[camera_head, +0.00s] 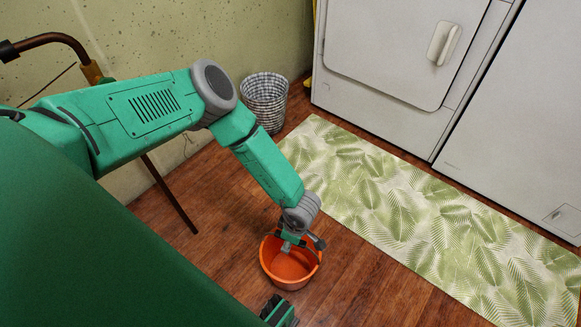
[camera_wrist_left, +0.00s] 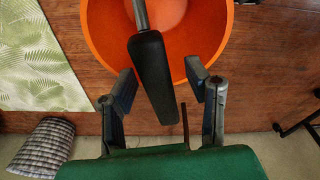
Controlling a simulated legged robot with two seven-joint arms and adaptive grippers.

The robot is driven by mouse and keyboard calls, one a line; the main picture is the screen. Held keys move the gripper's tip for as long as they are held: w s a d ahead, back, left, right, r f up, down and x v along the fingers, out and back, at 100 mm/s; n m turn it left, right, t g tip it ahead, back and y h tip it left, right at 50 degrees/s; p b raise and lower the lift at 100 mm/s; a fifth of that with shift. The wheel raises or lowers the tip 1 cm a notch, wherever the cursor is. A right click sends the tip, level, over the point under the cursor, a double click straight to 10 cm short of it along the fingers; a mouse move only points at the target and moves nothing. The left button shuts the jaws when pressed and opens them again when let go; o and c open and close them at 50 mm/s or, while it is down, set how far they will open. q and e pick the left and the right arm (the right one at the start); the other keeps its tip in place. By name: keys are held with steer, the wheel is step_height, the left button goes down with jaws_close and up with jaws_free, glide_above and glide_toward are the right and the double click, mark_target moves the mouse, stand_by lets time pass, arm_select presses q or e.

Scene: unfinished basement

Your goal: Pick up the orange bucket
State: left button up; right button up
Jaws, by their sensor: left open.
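The orange bucket (camera_head: 288,268) stands upright on the wood floor beside the leaf-patterned rug, with its open top facing up. My left gripper (camera_head: 303,240) is over the bucket's far rim, with its fingers spread. In the left wrist view the bucket (camera_wrist_left: 212,45) fills the top middle. Nothing is held. Whether any finger touches the rim cannot be told.
The leaf-patterned rug (camera_head: 400,200) lies right of the bucket, before white appliances (camera_head: 395,50). A woven basket (camera_head: 265,100) stands by the wall, and a thin brown pole (camera_head: 168,193) leans at left. Bare floor (camera_head: 365,290) lies right of the bucket.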

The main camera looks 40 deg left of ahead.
arm_select(q)
jaws_close()
steer(key=shift+r, duration=0.1)
